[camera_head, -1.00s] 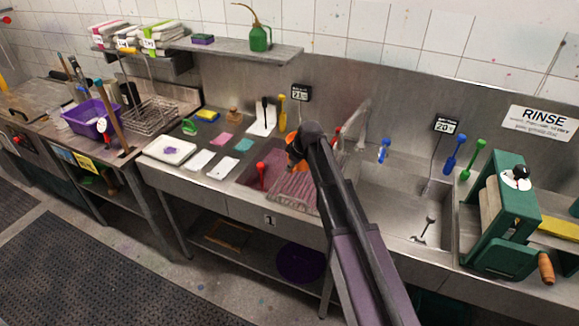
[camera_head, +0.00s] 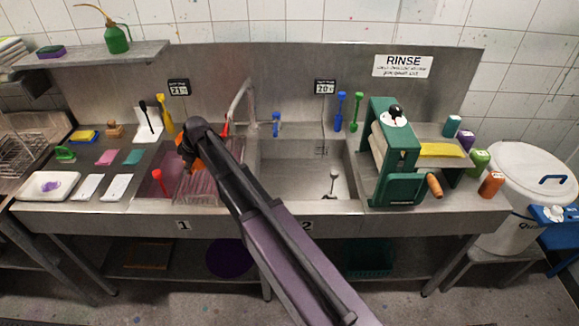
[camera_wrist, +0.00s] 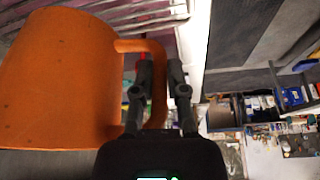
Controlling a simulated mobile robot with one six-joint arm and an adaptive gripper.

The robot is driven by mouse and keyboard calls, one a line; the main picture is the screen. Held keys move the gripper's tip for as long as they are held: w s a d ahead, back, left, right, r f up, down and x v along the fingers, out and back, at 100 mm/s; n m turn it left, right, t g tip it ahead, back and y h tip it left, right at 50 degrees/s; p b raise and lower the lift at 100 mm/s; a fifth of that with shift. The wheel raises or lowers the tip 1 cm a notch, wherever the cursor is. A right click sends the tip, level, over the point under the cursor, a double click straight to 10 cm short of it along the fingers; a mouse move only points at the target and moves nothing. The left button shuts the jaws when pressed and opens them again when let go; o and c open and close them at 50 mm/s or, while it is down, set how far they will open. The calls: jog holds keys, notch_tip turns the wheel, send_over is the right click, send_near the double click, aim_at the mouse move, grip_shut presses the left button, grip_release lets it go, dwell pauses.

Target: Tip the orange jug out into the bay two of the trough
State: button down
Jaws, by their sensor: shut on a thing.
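The orange jug (camera_wrist: 60,85) fills the left of the wrist view. My gripper (camera_wrist: 160,75) is shut on its handle. In the head view only a bit of the orange jug (camera_head: 187,152) shows beside my gripper, above bay one of the trough; the arm hides the rest. Whether anything is in the jug cannot be seen. Bay two (camera_head: 290,182), above the label 2, is the steel basin right of my arm. A small dark-headed tool (camera_head: 333,181) stands in it near a drain.
Bay one holds a ribbed rack (camera_head: 192,188) and a red-handled tool (camera_head: 160,180). A tap (camera_head: 240,95) rises behind, between the bays. A green wringer (camera_head: 393,160) with a crank stands right of bay two. Blue and green tools stand behind bay two.

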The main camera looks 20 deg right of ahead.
jog(key=shift+f+b, duration=0.4)
jog(key=shift+f, duration=0.2)
jog(key=shift+a, duration=0.15)
